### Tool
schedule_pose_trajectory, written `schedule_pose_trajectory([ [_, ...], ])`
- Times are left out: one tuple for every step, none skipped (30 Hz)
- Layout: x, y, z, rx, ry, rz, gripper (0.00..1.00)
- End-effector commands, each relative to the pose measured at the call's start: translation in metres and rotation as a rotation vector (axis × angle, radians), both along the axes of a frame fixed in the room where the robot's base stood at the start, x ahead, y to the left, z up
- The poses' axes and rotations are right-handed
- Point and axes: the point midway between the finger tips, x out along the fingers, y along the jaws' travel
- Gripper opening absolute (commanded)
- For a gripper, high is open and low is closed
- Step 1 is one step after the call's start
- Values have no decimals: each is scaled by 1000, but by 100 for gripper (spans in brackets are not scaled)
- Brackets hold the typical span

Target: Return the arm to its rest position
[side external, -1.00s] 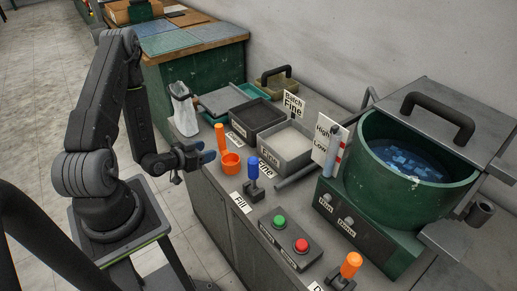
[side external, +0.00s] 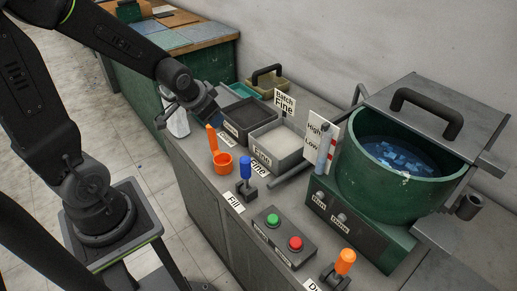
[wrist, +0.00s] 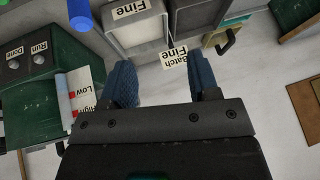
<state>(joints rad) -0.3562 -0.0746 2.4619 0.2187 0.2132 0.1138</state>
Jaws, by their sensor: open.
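My arm reaches across the upper left of the side view. My gripper (side external: 193,107) is over the back of the bench, in front of the white bag and beside the dark bin. In the wrist view its two blue fingers (wrist: 164,82) stand apart with nothing held between them. The "Batch Fine" sign (wrist: 174,58) shows just beyond the fingertips there; I cannot tell the exact gap.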

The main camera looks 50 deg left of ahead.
Motion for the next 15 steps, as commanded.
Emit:
schedule_pose_trajectory([
  [-6, -16, 21, -8, -14, -9, 55],
  [-10, -25, 30, -18, -15, -11, 55],
  [-17, -37, 42, -32, -16, -13, 55],
  [-23, -45, 51, -44, -18, -16, 55],
  [-30, -54, 59, -56, -18, -20, 55],
  [-39, -65, 70, -74, -18, -26, 55],
  [-46, -73, 77, -88, -18, -32, 55],
  [-54, -81, 84, -103, -18, -38, 55],
  [-64, -90, 92, -120, -15, -46, 55],
  [-71, -96, 97, -133, -14, -53, 55],
  [-79, -102, 102, -145, -12, -60, 55],
  [-88, -108, 107, -161, -7, -67, 55],
  [-93, -112, 110, -171, -5, -72, 55],
  [-98, -115, 112, -180, -3, -78, 55],
  [-104, -119, 115, -188, 1, -85, 55],
])
